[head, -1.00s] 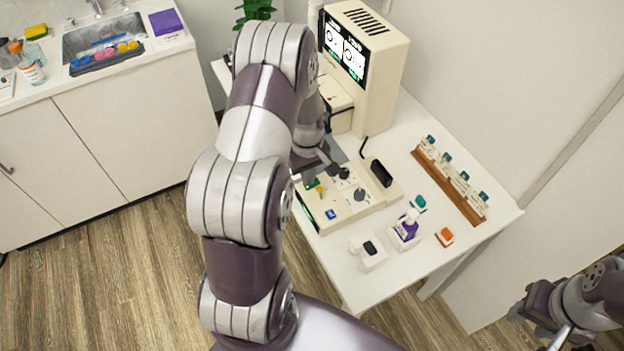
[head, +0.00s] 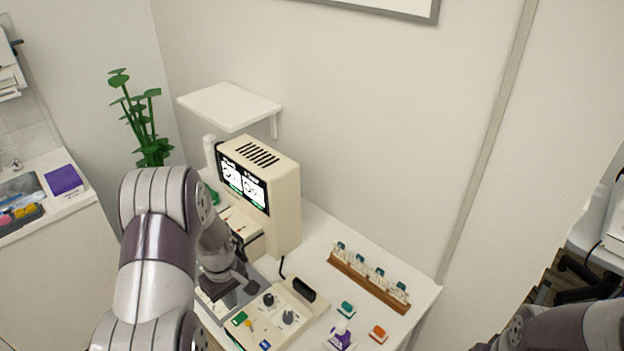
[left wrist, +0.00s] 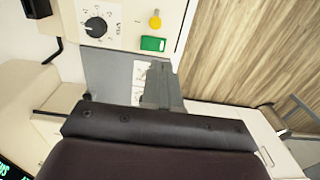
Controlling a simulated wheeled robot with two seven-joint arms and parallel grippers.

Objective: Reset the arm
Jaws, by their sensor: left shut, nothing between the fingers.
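My left arm (head: 160,245) comes in from the lower left in the head view, grey and dark purple. Its left gripper (head: 246,286) is low over the left part of the cream control panel (head: 310,308), beside the dark knobs. In the left wrist view, the left gripper (left wrist: 162,88) is shut and empty, over a grey plate (left wrist: 108,75). A green button (left wrist: 153,44), a yellow button (left wrist: 155,20) and a black dial (left wrist: 96,27) lie beyond it. My right arm (head: 565,328) shows only partly at the lower right; its gripper is out of the frame.
A cream machine with a screen (head: 243,186) stands behind the panel. A wooden rack of bottles (head: 368,283) lies along the table's back right. A teal block (head: 345,309), an orange block (head: 378,334) and a purple-labelled bottle (head: 340,340) are in front. A white shelf (head: 230,105) juts from the wall.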

